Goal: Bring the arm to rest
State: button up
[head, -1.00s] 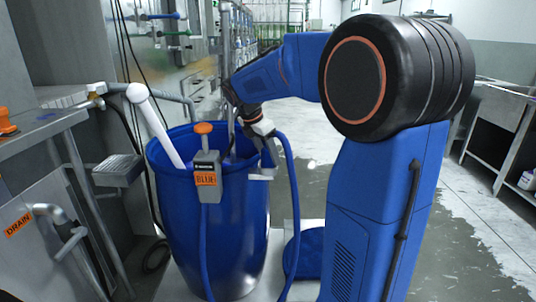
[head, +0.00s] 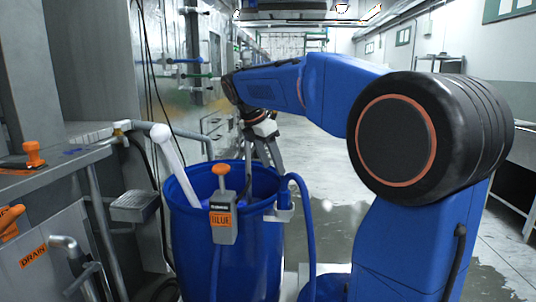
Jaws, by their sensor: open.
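My gripper (head: 268,162) hangs at the end of my blue arm, just above the far right rim of the blue barrel (head: 190,262) in the head view. Its grey fingers point down and stand apart; nothing shows between them. The fingertips come close to the barrel's rim, and I cannot tell whether they are clear of it. My arm reaches out from the right and bends down at the wrist.
A grey box labelled BLUE (head: 223,222) with an orange-knobbed handle sits on the barrel's near rim. A white pipe (head: 168,147) leans in the barrel. A blue hose (head: 308,235) runs down its right side. A metal bench (head: 60,160) stands left. The floor behind is open.

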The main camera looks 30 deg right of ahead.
jog(key=s+a+f+m+t+y, duration=0.1)
jog(key=s+a+f+m, duration=0.15)
jog(key=s, duration=0.35)
jog(key=s+a+f+m+t+y, duration=0.1)
jog(key=s+a+f+m, duration=0.1)
jog(key=s+m, duration=0.25)
jog(key=s+a+f+m, duration=0.2)
jog(key=s, duration=0.4)
jog(key=s+a+f+m+t+y, duration=0.2)
jog(key=s+a+f+m, duration=0.2)
jog(key=s+f+m, duration=0.6)
jog(key=s+f, duration=0.3)
jog(key=f, duration=0.1)
jog(key=shift+f, duration=0.25)
